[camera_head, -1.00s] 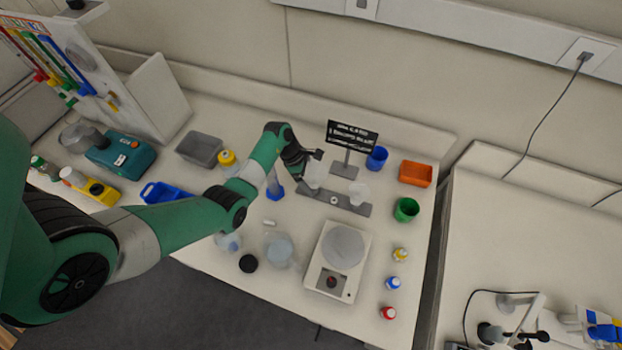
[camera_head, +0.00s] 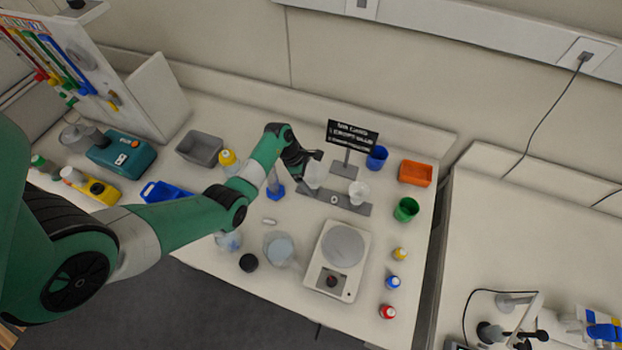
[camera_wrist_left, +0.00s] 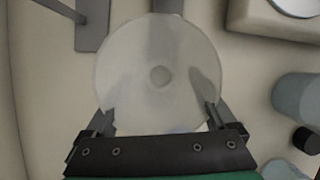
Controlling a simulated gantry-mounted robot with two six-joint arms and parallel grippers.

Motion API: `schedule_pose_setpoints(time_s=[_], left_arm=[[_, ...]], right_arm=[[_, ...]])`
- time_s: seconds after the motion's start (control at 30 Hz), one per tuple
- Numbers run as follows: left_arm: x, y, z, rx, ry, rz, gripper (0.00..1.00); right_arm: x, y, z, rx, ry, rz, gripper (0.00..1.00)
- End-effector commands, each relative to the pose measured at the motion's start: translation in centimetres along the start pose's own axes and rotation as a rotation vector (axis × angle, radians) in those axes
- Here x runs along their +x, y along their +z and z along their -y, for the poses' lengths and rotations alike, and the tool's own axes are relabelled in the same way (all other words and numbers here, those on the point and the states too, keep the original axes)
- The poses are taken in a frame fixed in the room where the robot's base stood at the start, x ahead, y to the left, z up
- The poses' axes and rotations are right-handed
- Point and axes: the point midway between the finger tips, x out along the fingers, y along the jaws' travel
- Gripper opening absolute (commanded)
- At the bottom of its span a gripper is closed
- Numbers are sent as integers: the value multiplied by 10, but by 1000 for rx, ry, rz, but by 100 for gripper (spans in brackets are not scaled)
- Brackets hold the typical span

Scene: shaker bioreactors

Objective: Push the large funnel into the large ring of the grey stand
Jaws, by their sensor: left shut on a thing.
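The large funnel (camera_head: 314,176) is pale and translucent, and stands at the left end of the grey stand (camera_head: 345,204). My left gripper (camera_head: 312,159) is over it and shut on it. In the left wrist view the funnel (camera_wrist_left: 158,45) shows as a wide round cone with a small hole in its middle, and the fingers (camera_wrist_left: 158,118) of my left gripper flank its near rim. The large ring is hidden under the funnel, so I cannot tell how deep it sits. My right gripper is not in view.
A smaller clear funnel (camera_head: 359,191) stands at the stand's right end. A black sign (camera_head: 352,136) is close behind. A blue cup (camera_head: 377,157), green cup (camera_head: 406,209) and orange bin (camera_head: 415,173) are to the right. A balance (camera_head: 338,262) is in front.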

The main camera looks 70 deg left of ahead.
Motion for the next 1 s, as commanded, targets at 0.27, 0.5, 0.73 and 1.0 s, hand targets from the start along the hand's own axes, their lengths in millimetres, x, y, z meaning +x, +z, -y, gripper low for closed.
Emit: schedule_pose_setpoints(time_s=[0.27, 0.5, 0.73, 1.0], left_arm=[[3, -1, 0, 0, 0, 0, 32], [3, -1, 0, 0, 0, 0, 32], [5, -2, 0, 0, 0, 0, 32], [9, -4, 0, 0, 1, 0, 32]], right_arm=[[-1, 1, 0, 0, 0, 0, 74], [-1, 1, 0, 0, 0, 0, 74], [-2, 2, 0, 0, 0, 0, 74], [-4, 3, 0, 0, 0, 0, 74]])
